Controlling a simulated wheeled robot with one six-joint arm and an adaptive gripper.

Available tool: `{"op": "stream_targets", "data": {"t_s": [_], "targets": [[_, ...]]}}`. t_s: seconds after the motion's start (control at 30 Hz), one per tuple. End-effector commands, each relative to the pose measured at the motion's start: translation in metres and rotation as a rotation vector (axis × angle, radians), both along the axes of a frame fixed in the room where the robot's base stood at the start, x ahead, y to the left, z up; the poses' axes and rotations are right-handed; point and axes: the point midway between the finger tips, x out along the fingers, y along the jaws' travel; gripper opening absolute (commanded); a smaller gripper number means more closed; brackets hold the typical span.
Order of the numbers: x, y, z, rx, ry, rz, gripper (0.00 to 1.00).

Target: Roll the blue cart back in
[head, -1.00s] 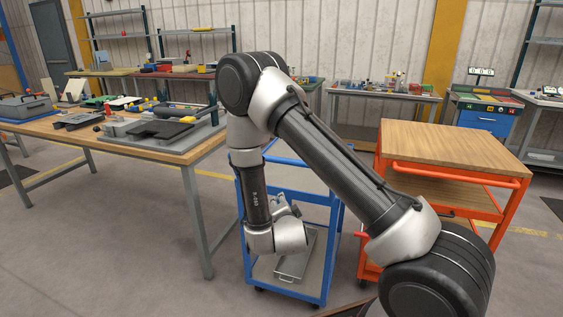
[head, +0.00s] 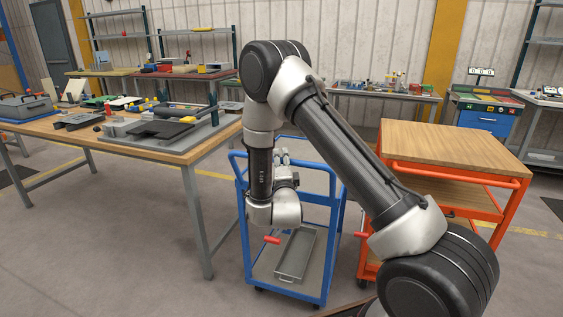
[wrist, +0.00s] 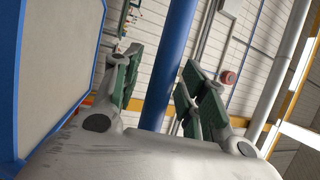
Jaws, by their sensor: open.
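The blue cart (head: 327,238) stands between the wooden workbench and the orange cart. A long grey tray (head: 296,255) lies on its lower shelf. My gripper (head: 283,157) is over the cart's upper part, partly hidden behind my own wrist. In the wrist view my gripper (wrist: 163,65) is open, with its two green-padded fingers apart. A blue bar (wrist: 170,65) of the cart runs through the gap between them in the picture. I cannot tell whether either finger touches it. A pale panel with a blue edge (wrist: 60,70) fills the left of that view.
The wooden workbench (head: 185,157) with tools is close on the left. The orange cart (head: 455,150) stands close on the right. A small red piece (head: 272,240) shows below my wrist. Open grey floor lies in front of the workbench.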

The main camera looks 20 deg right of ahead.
Motion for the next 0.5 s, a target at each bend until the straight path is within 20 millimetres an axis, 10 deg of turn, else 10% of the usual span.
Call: {"op": "stream_targets", "data": {"t_s": [0.2, 0.5], "targets": [[0.0002, 0.0, -0.0002, -0.001, 0.001, 0.0, 0.41], [0.0001, 0.0001, -0.0003, -0.001, 0.001, 0.001, 0.0]]}}
